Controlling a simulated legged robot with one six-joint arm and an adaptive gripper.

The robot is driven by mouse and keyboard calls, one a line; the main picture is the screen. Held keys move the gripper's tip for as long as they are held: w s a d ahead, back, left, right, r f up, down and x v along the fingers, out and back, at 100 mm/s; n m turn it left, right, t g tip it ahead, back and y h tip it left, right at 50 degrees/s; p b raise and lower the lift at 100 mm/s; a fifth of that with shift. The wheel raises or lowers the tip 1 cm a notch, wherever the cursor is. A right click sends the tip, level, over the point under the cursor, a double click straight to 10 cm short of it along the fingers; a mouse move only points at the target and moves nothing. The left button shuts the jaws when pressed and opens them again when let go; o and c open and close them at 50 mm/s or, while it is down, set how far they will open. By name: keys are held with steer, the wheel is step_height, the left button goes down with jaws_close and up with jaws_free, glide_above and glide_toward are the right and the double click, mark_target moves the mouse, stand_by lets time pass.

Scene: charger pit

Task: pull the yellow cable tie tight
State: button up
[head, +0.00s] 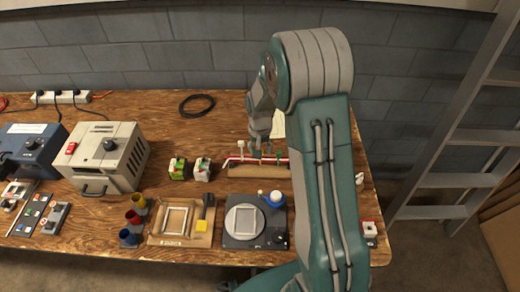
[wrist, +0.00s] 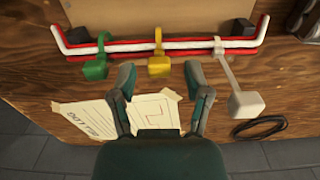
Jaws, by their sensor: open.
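The yellow cable tie (wrist: 158,52) loops around the red and white cable bundle (wrist: 200,45), and its yellow block-shaped end (wrist: 159,67) hangs on the near side in the wrist view. My gripper (wrist: 158,80) is open, with one fingertip on each side of that end, slightly short of it. I see no clear contact. A green tie (wrist: 96,65) sits to the left on the same bundle, and a white tie (wrist: 232,80) with a long tail sits to the right. In the head view the cable bundle (head: 236,158) shows beneath my arm; the ties there are small and partly hidden.
A paper sheet (wrist: 150,115) is taped to the bench under my gripper. A black cable coil (wrist: 259,127) lies nearby. A wooden board (head: 245,171) carries the bundle. Two small boxes (head: 190,169) stand to the left, and a scale (head: 242,240) stands in front.

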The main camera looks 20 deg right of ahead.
steer(key=shift+f, duration=0.15)
jaws_close()
step_height(320, 180, up, 4)
steer(key=shift+f, duration=0.15)
steer(key=shift+r, duration=0.5)
jaws_free()
